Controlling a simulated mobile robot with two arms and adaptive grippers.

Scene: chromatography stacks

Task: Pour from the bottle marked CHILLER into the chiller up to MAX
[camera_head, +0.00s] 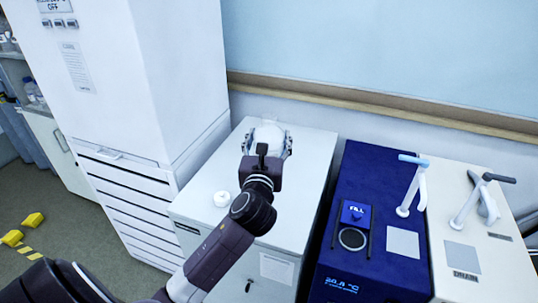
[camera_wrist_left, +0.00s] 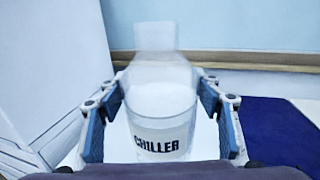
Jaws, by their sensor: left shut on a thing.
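The white translucent bottle marked CHILLER (camera_wrist_left: 162,105) is between the fingers of my left gripper (camera_wrist_left: 160,122) in the left wrist view, its label facing the camera. In the head view the bottle (camera_head: 268,134) shows behind my left wrist, with the gripper (camera_head: 267,146) shut around it over the white cabinet. Whether its base touches the cabinet top is hidden. The blue unit (camera_head: 375,178), which appears to be the chiller, stands to the right. It has a FILL flap (camera_head: 356,214) standing open beside a round dark port (camera_head: 352,239). My right gripper is not in view.
A small white cap (camera_head: 221,199) lies on the white cabinet (camera_head: 300,185). Blue-tipped and grey-tipped taps (camera_head: 414,188) rise from the blue unit and the cream unit marked DRAIN (camera_head: 450,190). A tall white stack (camera_head: 170,90) stands left, the wall ledge (camera_head: 400,110) behind.

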